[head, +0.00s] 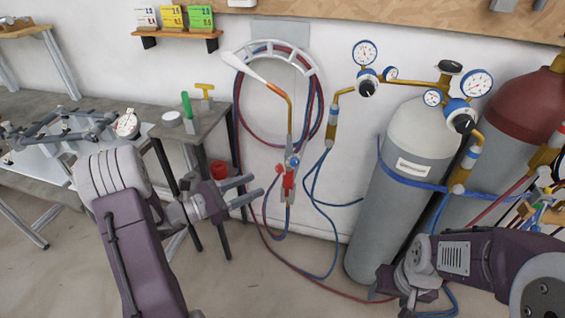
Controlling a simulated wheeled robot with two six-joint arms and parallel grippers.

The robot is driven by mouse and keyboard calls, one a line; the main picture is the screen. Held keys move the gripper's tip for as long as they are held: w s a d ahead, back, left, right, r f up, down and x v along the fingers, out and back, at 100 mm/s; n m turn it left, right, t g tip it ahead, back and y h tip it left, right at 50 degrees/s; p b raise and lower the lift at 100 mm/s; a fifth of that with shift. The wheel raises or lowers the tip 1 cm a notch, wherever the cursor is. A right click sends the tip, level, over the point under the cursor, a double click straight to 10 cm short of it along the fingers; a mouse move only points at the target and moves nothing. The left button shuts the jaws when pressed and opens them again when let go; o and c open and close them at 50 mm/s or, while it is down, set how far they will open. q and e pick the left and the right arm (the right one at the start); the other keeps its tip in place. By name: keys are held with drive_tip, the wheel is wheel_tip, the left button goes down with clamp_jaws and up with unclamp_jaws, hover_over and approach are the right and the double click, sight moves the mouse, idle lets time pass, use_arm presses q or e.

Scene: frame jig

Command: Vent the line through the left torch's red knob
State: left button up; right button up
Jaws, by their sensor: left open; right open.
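The left torch (289,147) hangs upright at the wall, its copper neck bending up and left to a pale tip. Its red knob (287,181) is low on the torch body, below a small blue knob (295,162). My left gripper (252,188) is open and empty, its two fingers pointing right toward the red knob, with a gap between them and the torch. My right gripper (398,293) is low at the right, in front of the grey cylinder's foot and away from the torch. Its fingers are hard to make out.
Red and blue hoses (318,200) loop from the wall hanger (283,50) to the floor. A grey cylinder (398,215) and a maroon-topped cylinder (520,108) with gauges stand right. A small stand (207,120) is behind my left gripper.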

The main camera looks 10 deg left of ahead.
sight(277, 170)
use_arm(q)
drive_tip(key=shift+n+t+y, duration=0.3)
drive_tip(key=shift+n+t, duration=0.1)
drive_tip(key=shift+n, duration=0.3)
drive_tip(key=x, duration=0.5)
drive_tip(key=r+x, duration=0.1)
drive_tip(key=x, duration=0.1)
drive_tip(key=shift+w, duration=0.45)
clamp_jaws()
